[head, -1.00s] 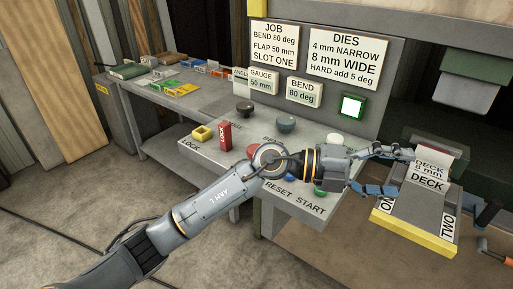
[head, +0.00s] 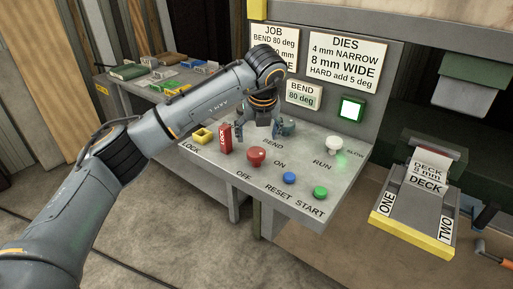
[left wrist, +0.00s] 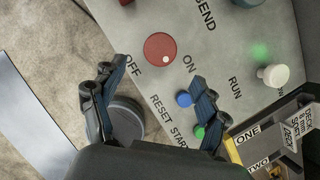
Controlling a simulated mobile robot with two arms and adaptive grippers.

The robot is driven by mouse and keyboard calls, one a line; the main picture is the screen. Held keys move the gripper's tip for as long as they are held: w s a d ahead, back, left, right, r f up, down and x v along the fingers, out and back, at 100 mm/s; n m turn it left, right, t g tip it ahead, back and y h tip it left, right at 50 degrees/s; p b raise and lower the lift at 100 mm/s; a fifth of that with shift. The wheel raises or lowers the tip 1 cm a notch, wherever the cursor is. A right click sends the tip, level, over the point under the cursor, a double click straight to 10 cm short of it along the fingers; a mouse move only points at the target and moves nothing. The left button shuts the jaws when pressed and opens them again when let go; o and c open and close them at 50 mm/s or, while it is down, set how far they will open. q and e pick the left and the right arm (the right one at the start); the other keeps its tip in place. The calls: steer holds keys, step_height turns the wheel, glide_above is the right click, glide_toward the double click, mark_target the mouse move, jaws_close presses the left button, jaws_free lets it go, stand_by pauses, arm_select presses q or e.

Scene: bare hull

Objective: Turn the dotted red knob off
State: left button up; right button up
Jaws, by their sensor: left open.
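The red knob (head: 256,157) is round and sits on the grey sloping panel (head: 215,168), between the OFF and ON labels. It also shows in the left wrist view (left wrist: 158,46), with a pale dot near its rim on the side toward ON. My left gripper (head: 262,131) is open and empty, pointing down over the panel just behind the knob. In the left wrist view its fingers (left wrist: 158,75) are spread wide, with the knob ahead of them and apart from both. My right gripper is not in view.
A red LOCK block (head: 225,138) and a yellow block (head: 202,136) stand left of the knob. Blue (head: 289,178) and green (head: 320,192) buttons and a white knob (head: 334,145) are to the right. Signs stand behind. The DECK unit (head: 420,205) is far right.

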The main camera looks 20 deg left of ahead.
mark_target(256, 152)
arm_select(q)
steer(key=p+x, duration=0.2)
steer(key=x, duration=0.6)
steer(key=shift+f, duration=0.4)
steer(key=c, duration=1.1)
steer(key=shift+c, duration=0.2)
